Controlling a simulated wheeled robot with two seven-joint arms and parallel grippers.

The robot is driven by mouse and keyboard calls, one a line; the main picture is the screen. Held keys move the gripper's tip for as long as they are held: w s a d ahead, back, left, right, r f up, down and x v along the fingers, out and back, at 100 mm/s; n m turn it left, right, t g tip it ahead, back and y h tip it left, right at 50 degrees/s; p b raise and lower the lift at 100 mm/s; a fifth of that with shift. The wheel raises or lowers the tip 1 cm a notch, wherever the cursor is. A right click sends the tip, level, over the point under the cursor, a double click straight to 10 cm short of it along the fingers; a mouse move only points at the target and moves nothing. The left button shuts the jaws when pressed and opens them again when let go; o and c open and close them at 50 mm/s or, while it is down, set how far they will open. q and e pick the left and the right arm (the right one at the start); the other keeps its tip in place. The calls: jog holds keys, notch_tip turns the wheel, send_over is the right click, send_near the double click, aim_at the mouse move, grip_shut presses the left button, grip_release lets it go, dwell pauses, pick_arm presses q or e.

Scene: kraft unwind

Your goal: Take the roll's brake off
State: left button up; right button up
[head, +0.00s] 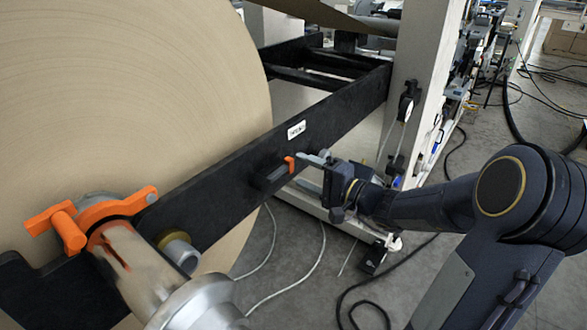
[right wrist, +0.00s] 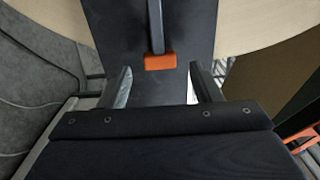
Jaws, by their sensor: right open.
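The big kraft paper roll (head: 130,95) fills the left of the head view, beside a long black arm of the stand (head: 335,108). A small dark brake lever with an orange end (head: 290,164) sits on the side of this arm. My right gripper (head: 313,160) is just right of the orange end, open and empty. In the right wrist view the orange end (right wrist: 159,62) lies ahead of the open fingers (right wrist: 160,86), centred between them and apart from both. My left gripper is not in view.
An orange clamp (head: 95,212) and a metal shaft end (head: 135,262) are at the lower left, with a brass roller (head: 178,248) beside them. A pale upright frame post (head: 415,80) stands behind my right gripper. Cables (head: 300,270) lie on the grey floor.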

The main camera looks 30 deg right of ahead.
aim_at(292, 167)
jog(key=shift+x, duration=1.9)
grip_shut()
